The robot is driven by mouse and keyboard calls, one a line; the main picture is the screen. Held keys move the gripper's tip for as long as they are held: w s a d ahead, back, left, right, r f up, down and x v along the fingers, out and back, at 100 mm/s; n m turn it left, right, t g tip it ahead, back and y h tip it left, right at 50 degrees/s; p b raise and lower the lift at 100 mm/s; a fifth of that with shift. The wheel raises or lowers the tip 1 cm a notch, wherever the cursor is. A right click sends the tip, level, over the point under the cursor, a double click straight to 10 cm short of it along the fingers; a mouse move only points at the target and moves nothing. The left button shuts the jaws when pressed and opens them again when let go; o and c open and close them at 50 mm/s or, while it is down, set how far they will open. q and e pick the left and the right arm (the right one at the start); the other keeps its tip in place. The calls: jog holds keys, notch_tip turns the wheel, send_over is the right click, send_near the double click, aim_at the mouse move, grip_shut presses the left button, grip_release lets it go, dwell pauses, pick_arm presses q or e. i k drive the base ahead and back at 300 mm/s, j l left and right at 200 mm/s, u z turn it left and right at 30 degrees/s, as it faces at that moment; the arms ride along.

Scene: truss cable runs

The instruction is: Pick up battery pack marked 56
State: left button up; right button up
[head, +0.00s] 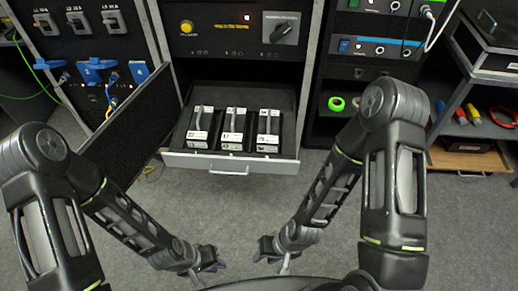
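Three battery packs stand side by side in an open drawer (230,171) in the middle: a left pack (198,136), a middle pack (232,139) and a right pack (268,142). Each is dark with a grey handle on top and white labels at the front. The label numbers are too small to read surely, so I cannot tell which is 56. My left gripper (214,264) and my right gripper (268,254) are low at the bottom centre, in front of the drawer and apart from the packs. Neither visibly holds anything; their finger openings are unclear.
A black panel door (135,115) stands open left of the drawer. A rack (365,75) with a green tape ring (336,103) is to the right. A shelf (470,128) with tools stands at far right. Grey carpet in front of the drawer is clear.

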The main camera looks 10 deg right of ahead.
aim_at(268, 135)
jog(key=z, duration=2.9)
jog(key=k+j, duration=0.35)
jog(key=j, duration=0.15)
jog(key=k+j, duration=0.35)
jog(key=j, duration=0.15)
jog(key=k+j, duration=0.4)
jog(key=j+z, duration=0.05)
jog(key=j, duration=0.05)
